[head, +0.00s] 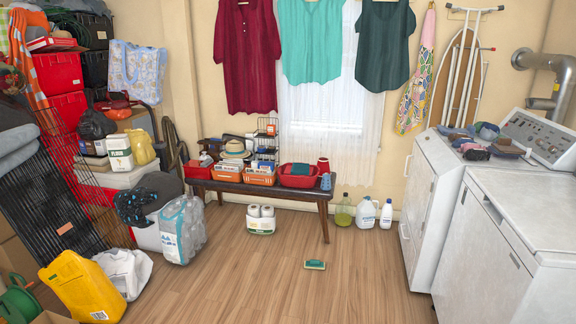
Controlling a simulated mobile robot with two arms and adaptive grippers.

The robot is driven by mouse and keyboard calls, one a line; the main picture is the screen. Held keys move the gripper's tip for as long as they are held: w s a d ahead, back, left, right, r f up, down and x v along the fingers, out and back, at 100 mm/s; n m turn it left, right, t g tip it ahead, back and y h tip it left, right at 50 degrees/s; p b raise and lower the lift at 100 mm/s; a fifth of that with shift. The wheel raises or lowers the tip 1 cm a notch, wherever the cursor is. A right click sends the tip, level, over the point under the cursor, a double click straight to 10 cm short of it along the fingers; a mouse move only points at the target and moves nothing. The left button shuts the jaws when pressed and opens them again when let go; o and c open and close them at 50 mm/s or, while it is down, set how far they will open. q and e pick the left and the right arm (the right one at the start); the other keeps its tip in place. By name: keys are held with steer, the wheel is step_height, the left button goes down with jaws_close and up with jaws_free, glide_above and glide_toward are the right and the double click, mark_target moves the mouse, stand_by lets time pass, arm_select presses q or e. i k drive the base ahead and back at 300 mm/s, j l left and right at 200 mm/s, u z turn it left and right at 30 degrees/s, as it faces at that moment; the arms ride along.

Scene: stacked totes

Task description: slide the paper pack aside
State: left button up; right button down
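Two things could be the paper pack. A clear-wrapped pack (183,230) with a white label stands on the floor at the left, in front of the stacked totes; I cannot tell if it holds paper or bottles. A smaller white and green pack (261,221) with two white rolls showing at its top stands on the floor at the front edge of the wooden bench. Neither of my grippers is in view.
Red and black totes (68,108) are stacked at the left. The bench (262,188) holds orange baskets. A green brush (315,265) lies on the otherwise clear floor (250,290). White machines (490,230) stand right.

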mark_target(264, 226)
steer(key=i+j+u, duration=0.1)
steer(key=i+u, duration=0.15)
steer(key=i, duration=0.95)
steer(key=i+l+u, duration=0.25)
steer(key=i, duration=0.95)
steer(key=j, duration=0.1)
